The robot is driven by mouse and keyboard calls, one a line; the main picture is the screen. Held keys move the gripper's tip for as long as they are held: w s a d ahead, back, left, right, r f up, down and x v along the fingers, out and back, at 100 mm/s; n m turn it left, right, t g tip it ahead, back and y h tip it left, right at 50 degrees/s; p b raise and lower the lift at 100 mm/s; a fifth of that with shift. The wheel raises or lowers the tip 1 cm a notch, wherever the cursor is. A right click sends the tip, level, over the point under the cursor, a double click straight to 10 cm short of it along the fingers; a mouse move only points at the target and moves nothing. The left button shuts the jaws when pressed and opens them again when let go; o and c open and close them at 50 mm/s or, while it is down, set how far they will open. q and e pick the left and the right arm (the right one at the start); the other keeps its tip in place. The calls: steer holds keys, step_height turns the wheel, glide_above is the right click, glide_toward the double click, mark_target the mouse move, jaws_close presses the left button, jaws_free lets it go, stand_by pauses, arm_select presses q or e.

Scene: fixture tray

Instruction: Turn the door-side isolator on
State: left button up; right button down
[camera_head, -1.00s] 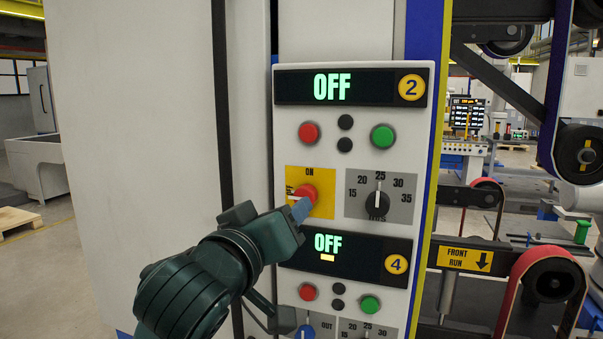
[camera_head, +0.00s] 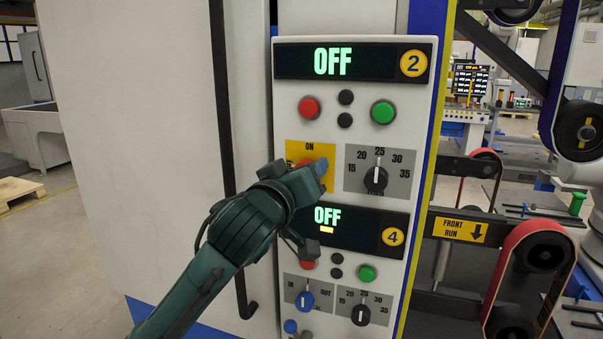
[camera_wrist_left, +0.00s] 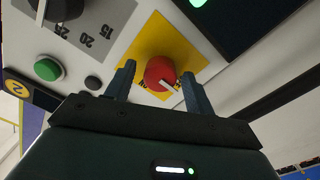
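The door-side isolator is a red rotary knob (camera_wrist_left: 160,72) on a yellow plate (camera_head: 311,150) marked ON, on the white control panel. In the wrist view the knob has a white pointer mark slanting down to the right. My left gripper (camera_head: 316,172) is at the knob, and its wrist hides most of the knob in the head view. In the wrist view the two fingers (camera_wrist_left: 158,70) are open, one on each side of the knob, with small gaps seeming to show. The display above (camera_head: 333,62), numbered 2, reads OFF. My right gripper is not in view.
A red button (camera_head: 309,107), a green button (camera_head: 383,112) and a black selector knob (camera_head: 376,179) sit close by. A second display (camera_head: 328,216), numbered 4, also reads OFF, with a blue knob (camera_head: 304,301) below. Red belt rollers (camera_head: 540,257) stand at right.

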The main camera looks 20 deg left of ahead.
arm_select(q)
steer(key=c, duration=0.9)
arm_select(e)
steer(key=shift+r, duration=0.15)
arm_select(q)
steer(key=shift+d+m+y+p, duration=0.1)
steer(key=shift+m+y+p, duration=0.2)
steer(key=shift+m+p, duration=6.75)
arm_select(e)
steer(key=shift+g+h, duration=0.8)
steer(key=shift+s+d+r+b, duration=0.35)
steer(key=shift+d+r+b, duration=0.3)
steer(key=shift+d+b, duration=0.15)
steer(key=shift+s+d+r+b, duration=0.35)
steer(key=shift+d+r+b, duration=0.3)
steer(key=shift+b, duration=0.25)
arm_select(q)
steer(key=m, duration=0.3)
steer(key=shift+m, duration=0.35)
